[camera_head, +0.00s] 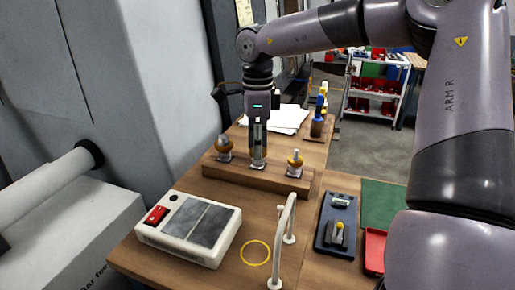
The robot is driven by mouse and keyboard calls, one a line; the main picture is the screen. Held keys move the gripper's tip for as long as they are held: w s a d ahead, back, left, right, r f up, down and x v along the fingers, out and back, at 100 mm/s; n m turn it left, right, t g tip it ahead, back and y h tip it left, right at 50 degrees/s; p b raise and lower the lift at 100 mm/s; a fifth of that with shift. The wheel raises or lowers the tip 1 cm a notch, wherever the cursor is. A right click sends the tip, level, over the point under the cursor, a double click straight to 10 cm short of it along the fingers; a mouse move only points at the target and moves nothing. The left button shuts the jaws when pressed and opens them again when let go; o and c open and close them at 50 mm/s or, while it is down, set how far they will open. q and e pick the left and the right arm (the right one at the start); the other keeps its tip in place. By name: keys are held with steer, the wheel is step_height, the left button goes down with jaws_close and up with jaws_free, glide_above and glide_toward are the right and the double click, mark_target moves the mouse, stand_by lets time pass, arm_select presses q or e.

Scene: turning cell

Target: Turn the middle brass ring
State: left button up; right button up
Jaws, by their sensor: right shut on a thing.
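A wooden block (222,172) lies across the table and carries a row of small metal fixtures. A brass ring (225,144) sits on the left fixture and another brass ring (295,160) on the right one. My right gripper (258,158) points straight down over the middle fixture, between these two. It is shut, and its fingers hide the middle brass ring, so I cannot see how that ring stands. My left gripper is not in view.
A white box with grey panels and a red switch (157,215) stands front left. A white hoop handle (284,225) rises beside a yellow circle (256,253). A dark tray (335,233), green mat (383,204) and red tray (375,250) lie right. Papers (285,118) lie behind.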

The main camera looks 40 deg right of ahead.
steer(key=shift+f+m+b, duration=0.1)
steer(key=shift+m+b, duration=0.65)
steer(key=shift+m, duration=0.45)
steer(key=shift+m+b, duration=0.65)
steer(key=shift+m, duration=0.85)
steer(key=shift+r, duration=0.2)
steer(key=o, duration=1.2)
steer(key=shift+f, duration=0.1)
steer(key=shift+c, duration=0.2)
step_height(320, 180, up, 12)
